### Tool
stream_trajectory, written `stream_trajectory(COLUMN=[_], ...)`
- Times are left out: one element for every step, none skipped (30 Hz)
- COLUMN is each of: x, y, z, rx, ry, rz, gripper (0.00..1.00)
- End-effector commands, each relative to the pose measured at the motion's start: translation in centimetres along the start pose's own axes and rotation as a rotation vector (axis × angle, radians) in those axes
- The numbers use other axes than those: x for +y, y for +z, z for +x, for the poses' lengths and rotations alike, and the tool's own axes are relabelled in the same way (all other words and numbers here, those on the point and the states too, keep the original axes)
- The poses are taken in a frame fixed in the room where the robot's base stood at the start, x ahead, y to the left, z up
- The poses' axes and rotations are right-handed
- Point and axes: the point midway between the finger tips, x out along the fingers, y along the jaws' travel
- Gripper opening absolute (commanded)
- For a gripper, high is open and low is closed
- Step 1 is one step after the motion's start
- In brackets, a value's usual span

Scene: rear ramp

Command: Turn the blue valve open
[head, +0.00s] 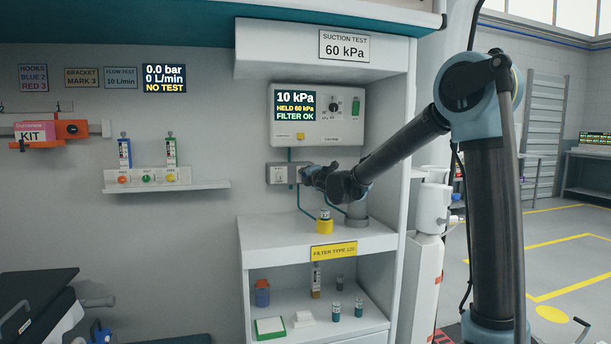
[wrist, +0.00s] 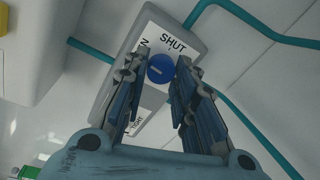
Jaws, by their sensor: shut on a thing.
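The blue valve (wrist: 160,69) is a small round blue knob with a short pale mark, on a grey box (wrist: 186,28) with a white label. The word SHUT is above the knob; a second word to its left is mostly hidden by a finger. My gripper (wrist: 161,75) has one finger on each side of the knob and is shut on it. In the head view the same box (head: 278,174) is on the back wall of the alcove, with my gripper (head: 304,173) against its right side; the knob is hidden there.
Teal tubes run from the box. Above it, a panel (head: 318,115) reads 10 kPa, HELD 60 kPa, FILTER OK. A jar with a yellow base (head: 324,226) stands on the shelf below. The alcove's right side wall (head: 400,150) is close to my arm.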

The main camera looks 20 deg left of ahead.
Motion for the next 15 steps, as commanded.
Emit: stream_trajectory(x=[0.26, 0.26, 0.27, 0.27, 0.28, 0.28, 0.29, 0.29, 0.3, 0.31, 0.31, 0.31, 0.32, 0.32, 0.33], y=[-0.07, -0.07, -0.08, -0.08, -0.08, -0.09, -0.09, -0.09, -0.09, -0.09, -0.09, -0.08, -0.09, -0.08, -0.08], z=[0.11, 0.12, 0.12, 0.13, 0.13, 0.14, 0.14, 0.15, 0.15, 0.16, 0.16, 0.16, 0.16, 0.17, 0.17], rx=[0.001, 0.0, -0.001, -0.002, -0.002, -0.003, -0.003, -0.004, -0.004, -0.005, -0.005, -0.005, -0.005, -0.005, -0.005], ry=[0.003, 0.002, 0.002, 0.001, 0.001, 0.001, 0.001, 0.001, 0.0, 0.0, 0.0, 0.0, 0.0, 0.0, 0.0], rz=[-0.022, -0.032, -0.046, -0.056, -0.063, -0.072, -0.078, -0.083, -0.089, -0.092, -0.095, -0.097, -0.098, -0.099, -0.099], gripper=[0.02, 0.01, 0.01, 0.01, 0.01, 0.01, 0.01, 0.01, 0.02, 0.02, 0.02, 0.02, 0.02, 0.02, 0.02])
